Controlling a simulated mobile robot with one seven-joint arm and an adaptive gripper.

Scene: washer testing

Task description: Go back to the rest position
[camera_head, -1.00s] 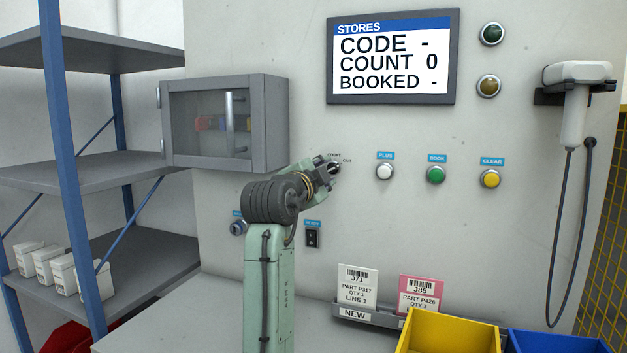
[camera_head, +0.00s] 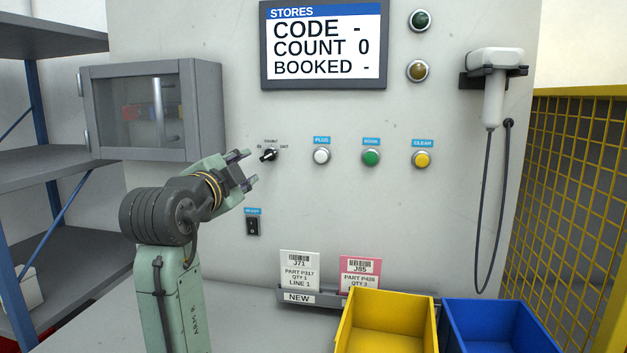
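My gripper (camera_head: 249,169) is at the end of my green and dark grey arm, left of the picture's middle. Its two fingers are spread apart with nothing between them. It is just below and left of the black selector knob (camera_head: 268,155) on the panel, and a gap shows between them in this view. The black ready switch (camera_head: 253,226) is below the fingers. The screen (camera_head: 323,46) reads CODE -, COUNT 0, BOOKED -.
White (camera_head: 321,156), green (camera_head: 371,158) and yellow (camera_head: 422,160) buttons line the panel. A cabinet (camera_head: 205,112) is at left, a scanner (camera_head: 494,85) at right. Yellow (camera_head: 388,307) and blue (camera_head: 505,318) bins and two cards (camera_head: 299,272) are below. A yellow mesh fence (camera_head: 575,170) stands at right.

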